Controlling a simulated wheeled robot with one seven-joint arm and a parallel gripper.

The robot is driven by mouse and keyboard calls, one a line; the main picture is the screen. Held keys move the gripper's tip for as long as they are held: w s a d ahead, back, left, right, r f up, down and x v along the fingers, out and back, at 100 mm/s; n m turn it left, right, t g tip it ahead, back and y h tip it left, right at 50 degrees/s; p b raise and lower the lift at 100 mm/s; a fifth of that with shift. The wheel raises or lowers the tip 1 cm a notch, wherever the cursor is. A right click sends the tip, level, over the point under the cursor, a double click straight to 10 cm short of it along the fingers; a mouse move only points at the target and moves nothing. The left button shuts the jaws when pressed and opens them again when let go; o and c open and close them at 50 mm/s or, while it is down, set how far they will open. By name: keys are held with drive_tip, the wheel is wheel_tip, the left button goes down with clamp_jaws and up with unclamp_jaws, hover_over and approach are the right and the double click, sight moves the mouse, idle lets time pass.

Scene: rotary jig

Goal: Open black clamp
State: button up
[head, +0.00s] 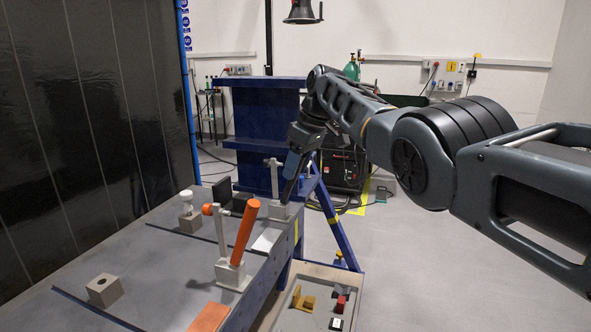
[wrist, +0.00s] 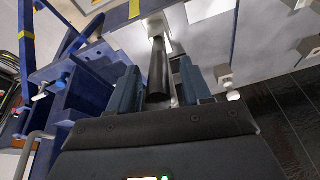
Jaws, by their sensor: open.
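The black clamp stands at the far right edge of the grey table, with a pale base (head: 280,211) and a grey upright post (head: 274,176). Its black handle (head: 288,190) rises steeply from the base towards my gripper (head: 294,163). In the wrist view the black handle (wrist: 158,66) lies between the two blue fingers of my gripper (wrist: 160,82). The fingers are apart, one on each side of the handle. Whether either finger touches the handle cannot be told. The handle's near end is partly hidden by the gripper body.
A clamp with an orange handle (head: 246,228) stands nearer on the grey table (head: 150,265). A block with a white knob (head: 187,198), a holed block (head: 104,290) and an orange piece (head: 208,317) are also there. A parts tray (head: 305,317) lies lower right.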

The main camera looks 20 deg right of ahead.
drive_tip(key=b+v, duration=0.1)
drive_tip(key=v, duration=0.6)
drive_tip(key=shift+d+f, duration=0.1)
